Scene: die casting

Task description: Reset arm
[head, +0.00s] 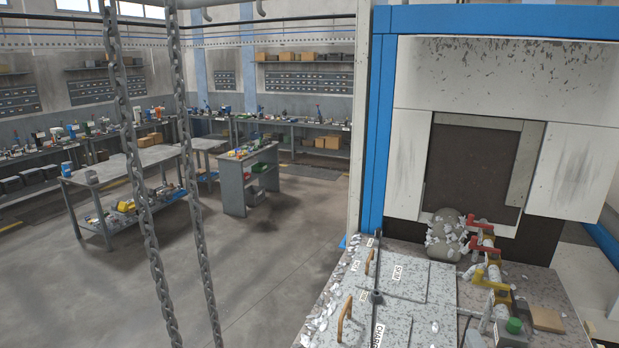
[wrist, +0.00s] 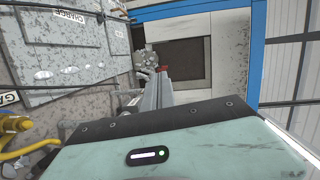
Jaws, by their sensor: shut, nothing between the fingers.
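My gripper (wrist: 157,84) shows only in the wrist view. Its pale green body fills the bottom, and its grey fingers point up, shut and empty. The fingers are in front of the machine's work deck and dark opening, and seem apart from anything. No part of my arm shows in the head view. The die casting machine (head: 378,120) stands at the right with a blue frame and a dark recessed opening (head: 470,160); the opening also shows in the wrist view (wrist: 185,62).
Metal-splashed lidded panels (head: 405,275) with copper handles cover the deck. A lumpy grey mass (head: 445,237) and red and yellow valves (head: 490,272) stand at its right. Two chains (head: 135,160) hang at left. Workbenches (head: 125,165) stand behind; the floor (head: 260,265) between is clear.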

